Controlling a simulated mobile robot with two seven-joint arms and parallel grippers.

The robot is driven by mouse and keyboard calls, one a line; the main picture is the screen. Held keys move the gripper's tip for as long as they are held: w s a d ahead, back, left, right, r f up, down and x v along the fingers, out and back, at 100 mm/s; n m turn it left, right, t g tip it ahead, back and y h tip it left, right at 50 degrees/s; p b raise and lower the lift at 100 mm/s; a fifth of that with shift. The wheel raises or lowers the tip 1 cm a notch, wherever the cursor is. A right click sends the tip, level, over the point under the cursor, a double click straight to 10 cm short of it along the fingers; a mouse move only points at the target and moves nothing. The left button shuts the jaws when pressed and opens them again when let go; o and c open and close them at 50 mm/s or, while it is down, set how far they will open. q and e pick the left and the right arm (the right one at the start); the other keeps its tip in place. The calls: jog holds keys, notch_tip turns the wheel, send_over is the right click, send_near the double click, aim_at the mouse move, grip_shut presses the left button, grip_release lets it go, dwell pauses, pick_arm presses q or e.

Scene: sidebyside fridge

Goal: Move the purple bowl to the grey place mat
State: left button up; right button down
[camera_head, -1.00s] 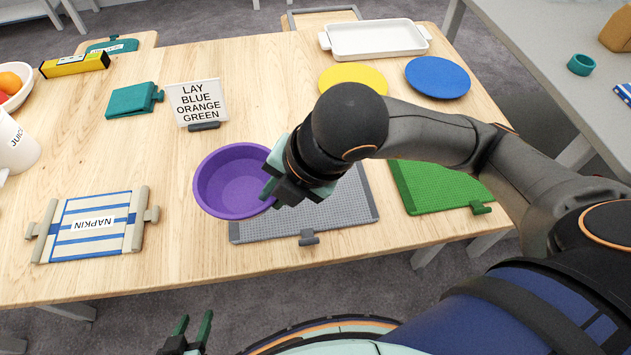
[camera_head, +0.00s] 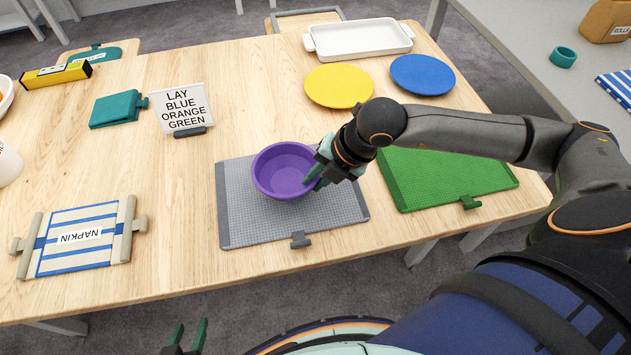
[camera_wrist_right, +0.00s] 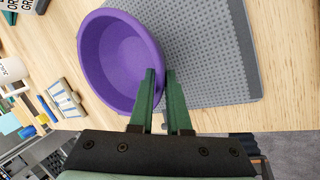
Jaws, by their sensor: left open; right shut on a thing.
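The purple bowl (camera_head: 284,172) is upright over the upper middle of the grey place mat (camera_head: 240,225) in the head view. I cannot tell for sure whether its base touches the mat. My right gripper (camera_head: 318,178) is shut on the bowl's right rim. In the right wrist view, the right gripper (camera_wrist_right: 160,90) has one finger inside the bowl (camera_wrist_right: 118,60) and one outside, with the grey mat (camera_wrist_right: 215,50) beyond. My left gripper (camera_head: 187,338) is open and empty, off the table's front edge at the bottom of the head view.
A green mat (camera_head: 445,178) lies right of the grey one. Yellow (camera_head: 338,86) and blue (camera_head: 422,75) plates and a white tray (camera_head: 358,38) are behind. A sign (camera_head: 182,108) stands at back left. A striped napkin (camera_head: 82,238) lies left, with bare table between.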

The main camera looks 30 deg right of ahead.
jog(key=shift+f, duration=0.7)
jog(key=shift+f, duration=0.25)
jog(key=c, duration=0.9)
grip_release()
jog(key=shift+r, duration=0.1)
jog(key=shift+r, duration=0.4)
jog(key=v, duration=1.1)
jog(key=shift+s+d+r+p, duration=0.15)
jog(key=shift+r+p, duration=0.05)
jog(key=shift+p, duration=0.2)
